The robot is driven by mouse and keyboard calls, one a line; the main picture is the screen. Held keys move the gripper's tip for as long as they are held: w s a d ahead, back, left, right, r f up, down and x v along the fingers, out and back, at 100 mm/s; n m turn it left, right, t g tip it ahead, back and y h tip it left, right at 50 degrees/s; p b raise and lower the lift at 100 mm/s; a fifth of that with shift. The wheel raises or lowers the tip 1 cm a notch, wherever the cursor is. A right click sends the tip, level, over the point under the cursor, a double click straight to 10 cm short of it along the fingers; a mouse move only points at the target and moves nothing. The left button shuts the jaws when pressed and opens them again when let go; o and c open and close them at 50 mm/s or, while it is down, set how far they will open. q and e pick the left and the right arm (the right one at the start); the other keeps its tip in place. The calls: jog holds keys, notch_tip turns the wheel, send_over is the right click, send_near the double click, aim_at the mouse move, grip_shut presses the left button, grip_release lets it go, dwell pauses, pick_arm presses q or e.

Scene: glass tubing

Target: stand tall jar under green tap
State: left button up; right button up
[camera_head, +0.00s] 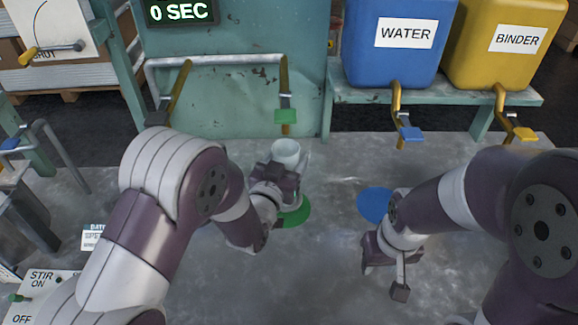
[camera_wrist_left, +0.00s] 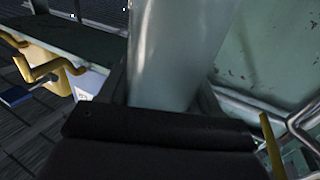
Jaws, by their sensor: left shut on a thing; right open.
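The tall jar (camera_head: 286,150) is a pale, whitish cylinder, upright near the green spot (camera_head: 294,217) on the bench. My left gripper (camera_head: 283,175) is shut on the jar, which also fills the middle of the left wrist view (camera_wrist_left: 180,55). The green tap (camera_head: 285,115), a brass pipe with a green handle, hangs from the teal panel just behind the jar. The jar's base is largely hidden by my gripper, so I cannot tell whether it touches the bench. My right gripper (camera_head: 388,278) is open and empty, low over the bench right of centre.
A blue WATER tank (camera_head: 385,62) and a yellow BINDER tank (camera_head: 487,65) stand on a shelf at the back right, with taps. A blue spot (camera_head: 374,204) lies on the bench near my right arm. The front middle of the bench is clear.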

pick_arm(q)
notch_tip(320, 180, down, 3)
jog(key=shift+f, duration=0.15)
jog(key=o, duration=1.6)
jog(key=shift+c, duration=0.2)
jog(key=shift+r, duration=0.25)
jog(key=v, duration=1.2)
jog(key=shift+b, duration=0.4)
jog(key=shift+f, duration=0.1)
